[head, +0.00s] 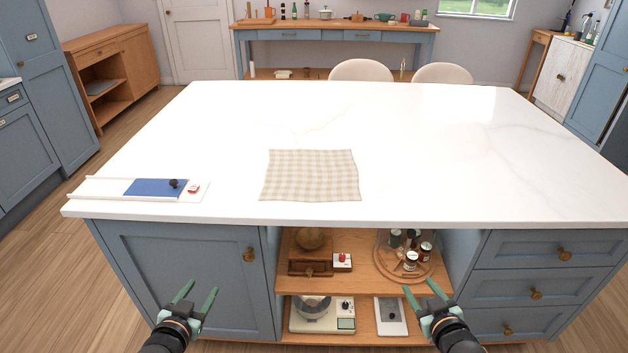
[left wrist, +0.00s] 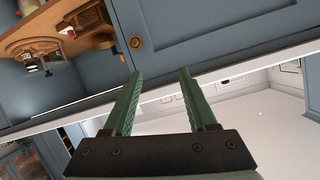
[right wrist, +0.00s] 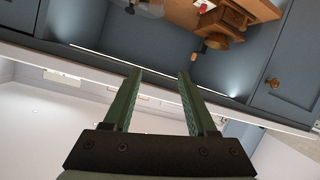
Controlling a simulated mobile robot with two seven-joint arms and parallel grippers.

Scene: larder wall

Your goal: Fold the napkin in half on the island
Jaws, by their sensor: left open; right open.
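A beige and white checked napkin (head: 311,175) lies flat and spread out on the white marble top of the island (head: 430,150), close to its front edge. My left gripper (head: 199,286) is open and empty, in front of the island's left cupboard door and below the top. It also shows open in the left wrist view (left wrist: 160,78). My right gripper (head: 420,286) is open and empty, in front of the open shelves and below the top. It also shows open in the right wrist view (right wrist: 160,78). Both grippers are apart from the napkin.
A white board with a blue panel (head: 150,187) lies at the island's front left. Shelves below the top hold a round wooden tray (head: 380,268) with jars, and a mixer-like appliance (head: 314,306). Two pale chairs (head: 361,70) stand behind. The top around the napkin is clear.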

